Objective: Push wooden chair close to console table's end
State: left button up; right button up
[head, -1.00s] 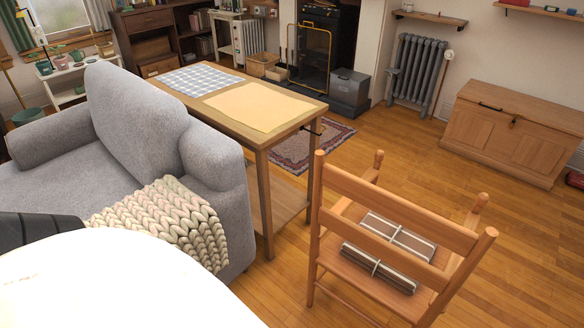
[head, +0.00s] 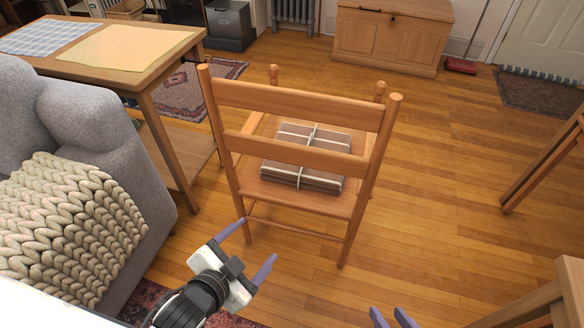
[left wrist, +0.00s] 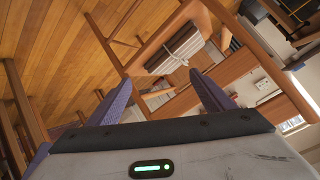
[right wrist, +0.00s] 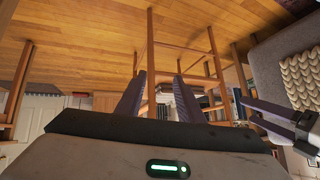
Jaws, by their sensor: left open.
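The wooden chair (head: 300,104) stands upright with its slatted back toward me. A strapped bundle (head: 305,180) lies on its seat. The console table (head: 150,62) is to its left, its near end a short gap from the chair. My left gripper (head: 257,240) is open and empty, low and behind the chair back, apart from it. My right gripper (head: 389,312) shows only as fingertips at the bottom edge, right of the chair. Its fingers are apart and empty in the right wrist view (right wrist: 156,82). The chair also shows in the left wrist view (left wrist: 216,70).
A grey sofa (head: 105,150) with a knitted throw (head: 70,225) is close on the left. A wooden chest (head: 388,38) stands beyond the chair. Other wooden furniture (head: 540,290) is at the lower right. Floor is open right of the chair.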

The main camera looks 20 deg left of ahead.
pick_arm(q)
jog(key=w+a+m+t+b, duration=0.2)
jog(key=w+m+t+b, duration=0.25)
jog(key=w+b, duration=0.4)
jog(key=m+t+y+b, duration=0.1)
jog(key=m+t+b, duration=0.1)
jog(key=m+b, duration=0.45)
send_near(274, 153)
jog(key=shift+n, duration=0.5)
jog(key=w, duration=1.1)
jog(key=shift+w, duration=0.1)
pick_arm(e)
jog(key=a+f+n+y, duration=0.1)
jog(key=a+f+y, duration=0.1)
jog(key=a+f, duration=0.2)
notch_tip(274, 153, down, 4)
jog(key=shift+w+a+r+g, duration=0.1)
jog(key=shift+w+a+g, duration=0.15)
jog(key=shift+g, duration=0.15)
pick_arm(q)
grip_shut()
